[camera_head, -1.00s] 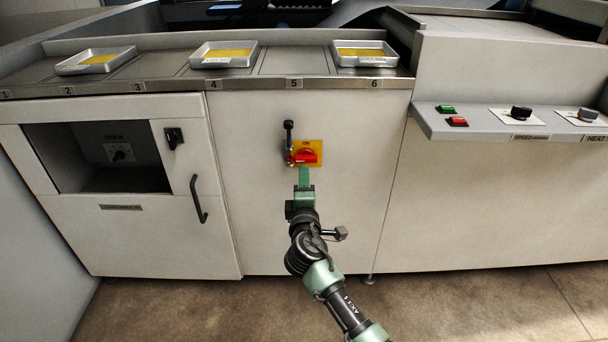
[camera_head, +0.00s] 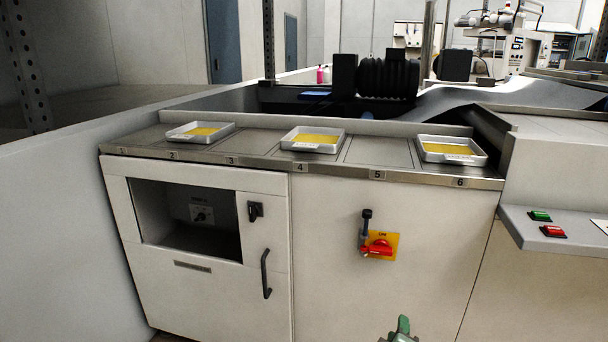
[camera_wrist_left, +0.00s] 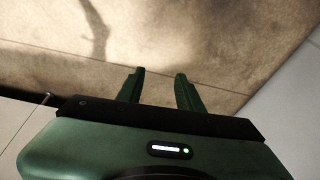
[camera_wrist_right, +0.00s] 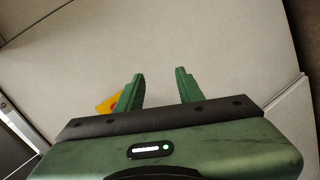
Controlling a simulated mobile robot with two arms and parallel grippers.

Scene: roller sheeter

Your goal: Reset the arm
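My right gripper (camera_head: 402,328) shows at the bottom edge of the head view, below the red rotary switch (camera_head: 377,248) on its yellow plate. In the right wrist view its two green fingers (camera_wrist_right: 160,88) are apart with nothing between them. A corner of the yellow plate (camera_wrist_right: 108,103) shows beside the left finger there, partly hidden by it. My left gripper (camera_wrist_left: 160,90) is out of the head view. In the left wrist view its fingers are apart and empty above the brown floor.
Three shallow trays with yellow contents, a left one (camera_head: 171,138), a middle one (camera_head: 289,147) and a right one (camera_head: 484,161), sit on the numbered counter. A cabinet door handle (camera_head: 265,274) sticks out. A ledge with green and red buttons (camera_head: 553,231) juts out at right.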

